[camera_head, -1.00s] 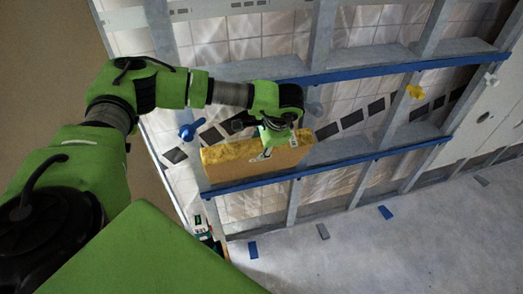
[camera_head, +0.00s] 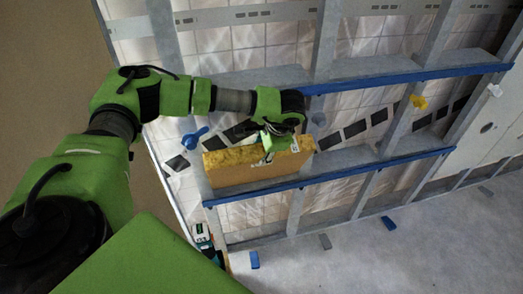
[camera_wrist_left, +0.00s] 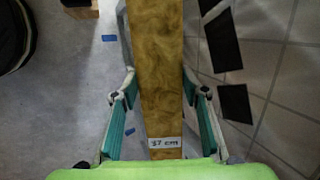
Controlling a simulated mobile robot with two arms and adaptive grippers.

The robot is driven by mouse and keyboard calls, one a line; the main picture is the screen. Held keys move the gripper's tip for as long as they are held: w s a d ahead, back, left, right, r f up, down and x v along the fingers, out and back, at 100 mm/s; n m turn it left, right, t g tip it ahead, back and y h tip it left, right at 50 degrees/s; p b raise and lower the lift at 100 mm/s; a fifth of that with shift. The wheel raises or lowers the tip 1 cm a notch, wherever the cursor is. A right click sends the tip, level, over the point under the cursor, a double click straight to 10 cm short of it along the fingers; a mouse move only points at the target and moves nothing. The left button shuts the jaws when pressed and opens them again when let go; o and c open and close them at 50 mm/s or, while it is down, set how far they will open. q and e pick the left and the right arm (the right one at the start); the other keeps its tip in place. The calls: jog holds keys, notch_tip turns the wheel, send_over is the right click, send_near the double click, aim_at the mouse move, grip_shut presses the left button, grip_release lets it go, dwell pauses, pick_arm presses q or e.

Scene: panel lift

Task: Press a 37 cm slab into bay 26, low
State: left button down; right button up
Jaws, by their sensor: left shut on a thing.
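A yellow-brown slab (camera_head: 258,168) shows in the head view, with a paler front face and a fibrous top edge. In the left wrist view the slab (camera_wrist_left: 158,70) bears a label reading 37 cm. My left gripper (camera_head: 272,148) is shut on the slab's upper edge; its teal fingers (camera_wrist_left: 160,128) lie along both sides of the slab in the wrist view. The slab is in front of a metal stud frame, just above the lower blue rail (camera_head: 340,175). I cannot tell whether it touches the studs or rail. No bay number is legible.
An upper blue rail (camera_head: 410,77) crosses the frame.

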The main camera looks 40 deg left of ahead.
pick_arm(q)
jog(key=c, duration=1.1)
grip_release()
jog(key=shift+f, duration=0.1)
